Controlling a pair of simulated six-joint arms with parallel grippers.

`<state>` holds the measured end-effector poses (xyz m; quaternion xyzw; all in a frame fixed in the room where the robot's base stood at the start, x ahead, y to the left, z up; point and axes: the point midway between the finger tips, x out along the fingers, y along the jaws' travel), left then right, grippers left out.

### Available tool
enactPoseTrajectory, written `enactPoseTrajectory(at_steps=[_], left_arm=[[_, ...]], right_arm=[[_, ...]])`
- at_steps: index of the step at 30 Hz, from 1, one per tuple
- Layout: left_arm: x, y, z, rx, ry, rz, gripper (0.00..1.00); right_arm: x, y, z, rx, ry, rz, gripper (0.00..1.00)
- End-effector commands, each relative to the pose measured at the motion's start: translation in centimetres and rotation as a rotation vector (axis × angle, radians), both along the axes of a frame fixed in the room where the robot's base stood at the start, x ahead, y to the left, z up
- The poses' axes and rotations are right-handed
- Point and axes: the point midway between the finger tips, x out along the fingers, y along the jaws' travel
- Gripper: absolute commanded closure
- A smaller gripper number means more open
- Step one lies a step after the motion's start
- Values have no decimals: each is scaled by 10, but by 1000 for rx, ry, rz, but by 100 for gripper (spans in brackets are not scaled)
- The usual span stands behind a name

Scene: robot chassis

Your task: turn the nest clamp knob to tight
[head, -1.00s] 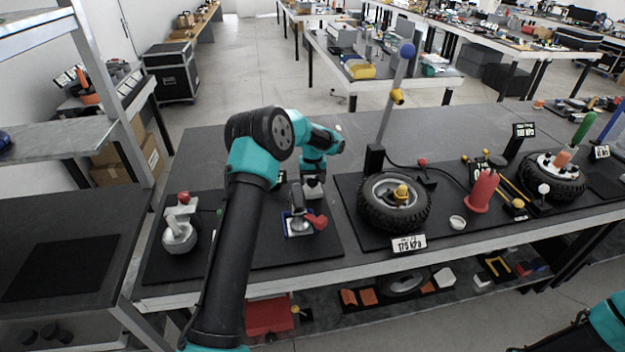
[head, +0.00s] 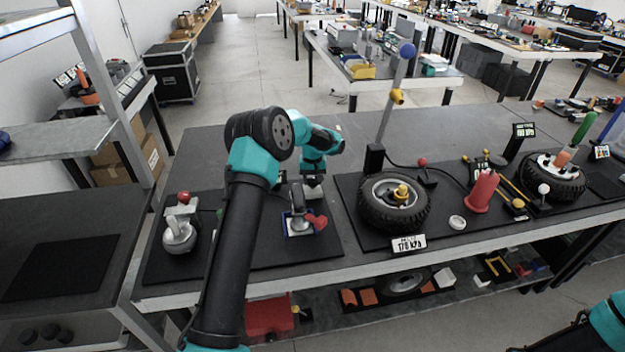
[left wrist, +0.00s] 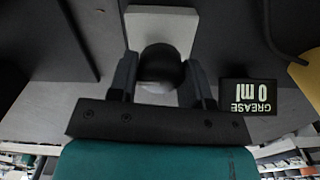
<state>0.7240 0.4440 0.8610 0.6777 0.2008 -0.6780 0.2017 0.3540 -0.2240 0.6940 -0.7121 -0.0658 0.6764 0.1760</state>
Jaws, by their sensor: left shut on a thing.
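My left gripper (head: 313,179) points down at the back of the dark mat, just behind the small fixture with a red handle (head: 316,221) and a blue-edged base. In the left wrist view its two dark fingers (left wrist: 160,82) stand on either side of a round black knob (left wrist: 160,66) and are shut on it. The knob sits in front of a pale grey block (left wrist: 160,25), which also shows below the gripper in the head view (head: 313,194). Any mark showing the knob's turn is hidden. My right gripper is out of view.
A small black sign reading GREASE 0 ml (left wrist: 248,96) stands close beside the fingers. A grey part with a red ball (head: 181,230) stands on the left of the mat. A wheel with a tyre (head: 375,218) lies to the right. The bench behind is clear.

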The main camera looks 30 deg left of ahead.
Motion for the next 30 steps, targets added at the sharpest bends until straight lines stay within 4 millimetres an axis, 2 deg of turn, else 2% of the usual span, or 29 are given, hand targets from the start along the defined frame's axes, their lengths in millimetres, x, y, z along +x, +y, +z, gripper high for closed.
enactPoseTrajectory(at_steps=[12,23,24,30], left_arm=[[1,0,0,2,-2,-304,79],[1,0,0,2,-2,-330,79],[1,0,0,2,-2,-329,53],[1,0,0,1,-1,-329,34]], right_arm=[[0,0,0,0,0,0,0],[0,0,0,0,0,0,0],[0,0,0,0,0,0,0],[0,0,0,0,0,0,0]])
